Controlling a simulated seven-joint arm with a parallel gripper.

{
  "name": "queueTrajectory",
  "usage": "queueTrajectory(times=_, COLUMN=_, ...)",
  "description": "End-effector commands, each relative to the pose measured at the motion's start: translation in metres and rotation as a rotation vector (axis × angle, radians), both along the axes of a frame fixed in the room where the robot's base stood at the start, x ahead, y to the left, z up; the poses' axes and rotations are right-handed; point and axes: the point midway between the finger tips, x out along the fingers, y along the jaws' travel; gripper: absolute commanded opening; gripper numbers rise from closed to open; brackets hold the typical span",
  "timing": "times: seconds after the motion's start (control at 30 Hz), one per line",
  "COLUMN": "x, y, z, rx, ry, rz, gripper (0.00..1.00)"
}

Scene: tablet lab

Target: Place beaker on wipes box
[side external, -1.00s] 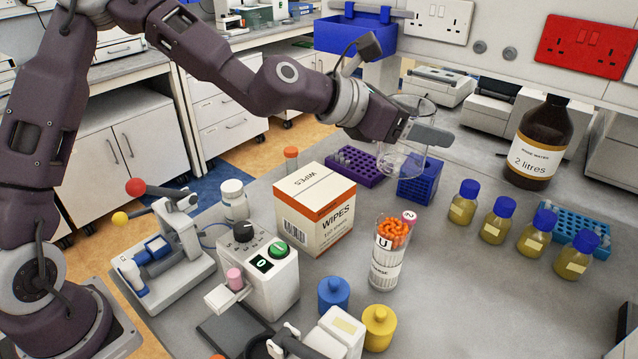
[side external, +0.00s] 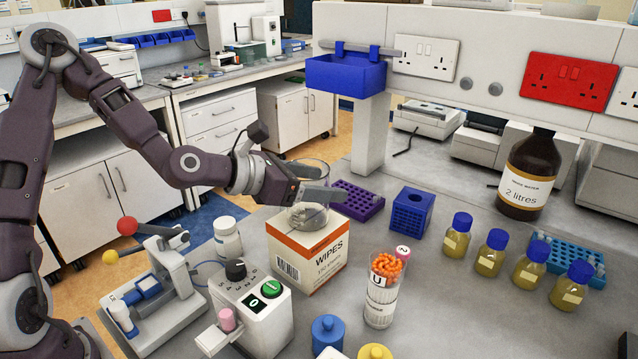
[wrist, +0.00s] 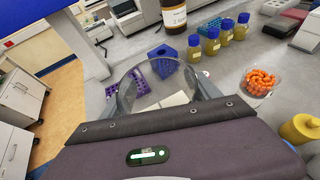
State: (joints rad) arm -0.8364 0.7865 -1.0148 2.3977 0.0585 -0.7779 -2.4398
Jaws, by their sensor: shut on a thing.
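A clear glass beaker (side external: 309,213) is upright in my gripper (side external: 312,193), which is shut on it. It is over the top of the wipes box (side external: 318,268), a white and orange carton standing on the grey bench. The beaker's base appears at or just above the box's top; I cannot tell whether they touch. In the wrist view the beaker (wrist: 130,90) shows its open rim between the fingers, and a pale surface shows through it. The beaker looks empty.
Right of the box stand a glass of orange pieces (side external: 383,290), a blue rack (side external: 411,212) and a purple rack (side external: 357,200). A white bottle (side external: 227,238) and a dial device (side external: 255,310) stand left. Several blue-capped bottles (side external: 491,250) line the right.

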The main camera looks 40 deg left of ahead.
Motion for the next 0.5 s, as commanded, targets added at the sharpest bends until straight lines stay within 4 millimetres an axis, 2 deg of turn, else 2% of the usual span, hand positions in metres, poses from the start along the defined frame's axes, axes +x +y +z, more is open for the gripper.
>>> queueTrajectory(times=0.33, x=0.0005, y=0.0005, z=-0.0032, rx=0.0, ry=-0.002, rz=0.002, gripper=0.25)
queueTrajectory(times=0.37, x=0.0004, y=0.0006, z=-0.003, rx=0.0, ry=-0.001, rz=0.002, gripper=0.77)
queueTrajectory(times=0.43, x=0.0005, y=0.0006, z=-0.0028, rx=0.0, ry=-0.001, rz=0.002, gripper=0.91)
queueTrajectory(times=0.5, x=0.0005, y=0.0006, z=-0.0028, rx=0.0, ry=-0.001, rz=0.002, gripper=0.93)
